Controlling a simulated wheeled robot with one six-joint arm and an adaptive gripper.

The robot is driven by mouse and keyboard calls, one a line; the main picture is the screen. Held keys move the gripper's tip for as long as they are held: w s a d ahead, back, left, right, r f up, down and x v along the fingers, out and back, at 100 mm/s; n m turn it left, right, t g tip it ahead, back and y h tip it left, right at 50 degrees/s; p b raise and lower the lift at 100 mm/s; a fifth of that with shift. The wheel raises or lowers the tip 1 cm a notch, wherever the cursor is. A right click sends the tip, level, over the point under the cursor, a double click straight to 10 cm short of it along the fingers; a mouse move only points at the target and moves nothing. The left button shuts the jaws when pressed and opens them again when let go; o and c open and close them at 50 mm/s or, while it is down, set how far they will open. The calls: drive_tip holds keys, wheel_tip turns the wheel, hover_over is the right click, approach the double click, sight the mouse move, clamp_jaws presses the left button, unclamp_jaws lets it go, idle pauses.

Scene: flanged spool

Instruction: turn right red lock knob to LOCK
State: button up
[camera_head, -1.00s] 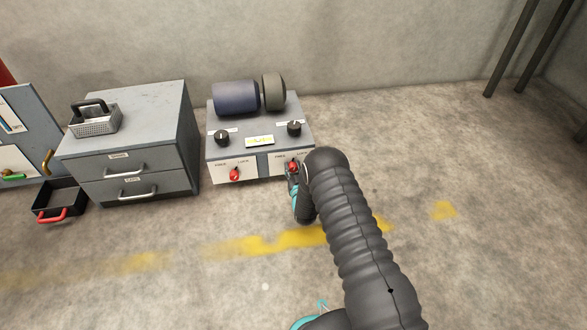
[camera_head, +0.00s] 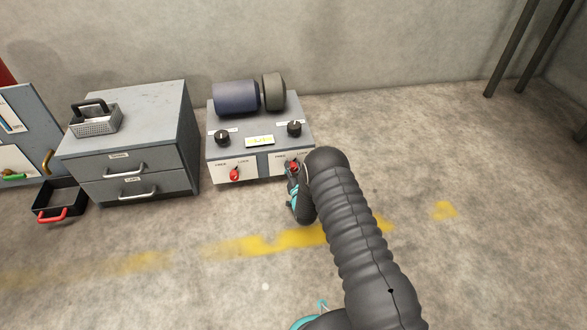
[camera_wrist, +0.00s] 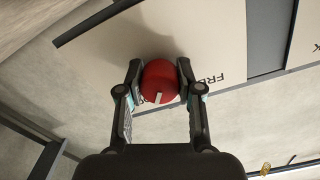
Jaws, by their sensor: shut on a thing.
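The right red lock knob (camera_wrist: 160,82) sits on the front panel of the grey machine, beside the printed word FREE in the wrist view. A white pointer mark shows on the knob. My gripper (camera_wrist: 159,85) is shut on this knob, with one finger on each side. In the head view the right knob (camera_head: 293,166) shows in part above my gripper (camera_head: 292,174); my arm hides some of the panel's right side. The left red knob (camera_head: 234,175) is on the same front, between its own FREE and LOCK labels.
The machine (camera_head: 259,158) carries a dark blue spool (camera_head: 236,96) with a dark end flange (camera_head: 273,92), and two black knobs on top. A grey drawer cabinet (camera_head: 130,150) stands to the left, with a wire basket (camera_head: 95,122) on it.

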drive_tip(key=o, duration=1.2)
drive_tip(key=shift+c, duration=0.2)
drive_tip(key=v, duration=1.2)
drive_tip(key=shift+r, duration=0.1)
